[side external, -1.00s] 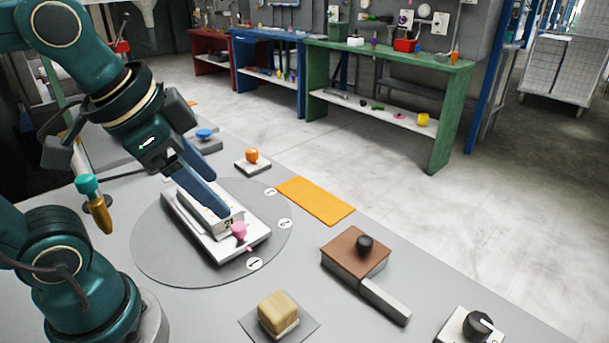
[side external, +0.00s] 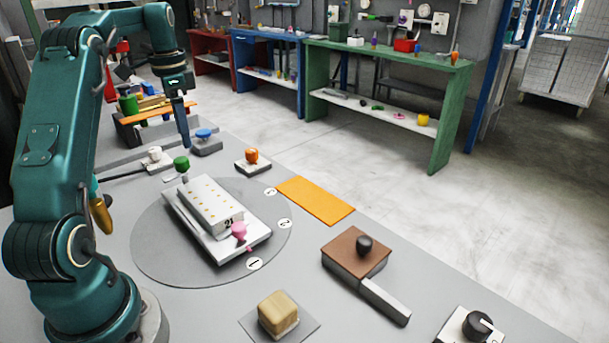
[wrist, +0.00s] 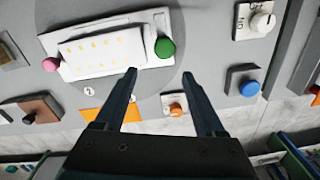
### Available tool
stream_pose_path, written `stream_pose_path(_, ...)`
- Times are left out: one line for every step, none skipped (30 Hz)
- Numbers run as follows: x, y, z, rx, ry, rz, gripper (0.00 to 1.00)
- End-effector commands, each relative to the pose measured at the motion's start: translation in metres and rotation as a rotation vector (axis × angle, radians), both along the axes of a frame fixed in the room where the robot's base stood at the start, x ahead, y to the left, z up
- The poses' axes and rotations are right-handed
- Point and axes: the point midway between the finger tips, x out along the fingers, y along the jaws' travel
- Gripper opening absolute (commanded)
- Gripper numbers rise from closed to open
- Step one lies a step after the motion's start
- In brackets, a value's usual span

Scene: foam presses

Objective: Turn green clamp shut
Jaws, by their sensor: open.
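The green clamp knob (side external: 181,163) stands at the far end of the white press block (side external: 212,205), which sits on a round grey turntable (side external: 150,255). A pink clamp knob (side external: 239,231) is at its near end. In the wrist view the green knob (wrist: 165,47) is at the block's right end and the pink knob (wrist: 51,64) at its left. My gripper (side external: 186,145) points down beyond the block, above the bench and apart from the green knob. In the wrist view its two fingers (wrist: 165,75) are spread with nothing between them.
A blue knob (side external: 204,134), an orange knob (side external: 251,156) and a white knob (side external: 155,153) stand near my gripper. An orange mat (side external: 317,201), a brown block with a black knob (side external: 356,252) and a tan foam block (side external: 278,313) lie nearer the front. The bench between them is clear.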

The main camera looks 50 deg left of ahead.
Motion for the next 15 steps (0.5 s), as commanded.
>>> stream_pose_path(-0.007, 0.006, -0.010, -0.020, 0.016, 0.026, 0.72)
stream_pose_path(-0.010, 0.008, -0.013, -0.029, 0.022, 0.038, 0.72)
stream_pose_path(-0.013, 0.011, -0.017, -0.035, 0.027, 0.048, 0.72)
stream_pose_path(-0.014, 0.012, -0.018, -0.036, 0.028, 0.053, 0.72)
stream_pose_path(-0.015, 0.012, -0.019, -0.035, 0.027, 0.056, 0.72)
stream_pose_path(-0.015, 0.013, -0.021, -0.036, 0.027, 0.057, 0.72)
stream_pose_path(-0.015, 0.012, -0.023, -0.036, 0.028, 0.057, 0.72)
stream_pose_path(-0.015, 0.012, -0.025, -0.035, 0.027, 0.057, 0.72)
stream_pose_path(-0.015, 0.012, -0.029, -0.037, 0.028, 0.056, 0.72)
stream_pose_path(-0.015, 0.012, -0.033, -0.036, 0.028, 0.056, 0.72)
stream_pose_path(-0.015, 0.012, -0.036, -0.037, 0.028, 0.056, 0.72)
stream_pose_path(-0.015, 0.011, -0.040, -0.036, 0.028, 0.056, 0.72)
stream_pose_path(-0.015, 0.011, -0.043, -0.036, 0.028, 0.056, 0.72)
stream_pose_path(-0.015, 0.011, -0.047, -0.037, 0.028, 0.056, 0.72)
stream_pose_path(-0.015, 0.012, -0.052, -0.036, 0.028, 0.055, 0.72)
